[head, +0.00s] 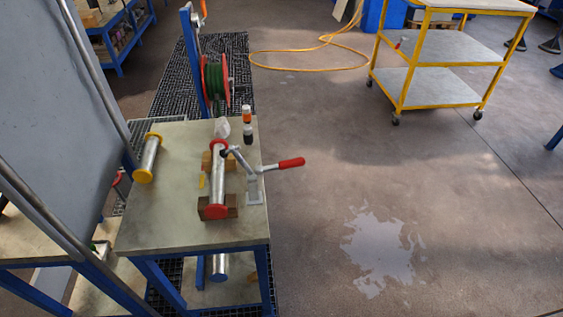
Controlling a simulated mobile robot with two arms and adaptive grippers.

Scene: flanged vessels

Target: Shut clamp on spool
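The spool (217,182), a steel tube with a red flange at its near end, lies on wooden blocks on the workbench. The clamp (254,188) stands on the bench just to the spool's right, on a pale base. Its red handle (291,163) sticks out to the right past the bench edge. Its metal arm (239,158) slants up left, with a dark tip near the spool's far part. I cannot tell whether the tip touches the spool. Neither of my grippers is in view.
A second spool with yellow flanges (149,159) lies at the bench's left. Small bottles (247,124) stand at its back right corner. A green hose reel (215,82) rises behind. A yellow cart (440,88) stands back right. A puddle (380,250) lies on open floor right.

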